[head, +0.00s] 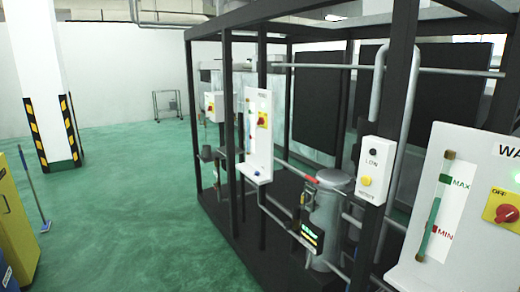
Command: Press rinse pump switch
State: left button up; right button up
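No readable label names a rinse pump switch. A red rotary switch on a yellow plate (507,212) sits on the right panel, whose heading is cut off after "WA". A similar red switch (262,120) is on the white middle panel (258,155), whose heading is too small to read. A third red switch (211,108) is on a small box farther back. A grey-white box (374,170) on a dark post has a yellow button (366,181), a dark one above it and a label like "LOW". Neither of my grippers is in view.
A black frame (232,120) with pipes, dark panels and a grey cylinder (326,215) fills the right side. Open green floor (140,215) lies left of it. A striped pillar (48,120), a broom (36,190) and a yellow cabinet (12,215) stand at left.

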aim_at(261, 121)
jog(key=i+j+z, duration=0.35)
jog(key=i+j, duration=0.75)
jog(key=i, duration=0.35)
jog(key=i+j+z, duration=0.4)
jog(key=i+j, duration=0.9)
jog(key=j, duration=0.15)
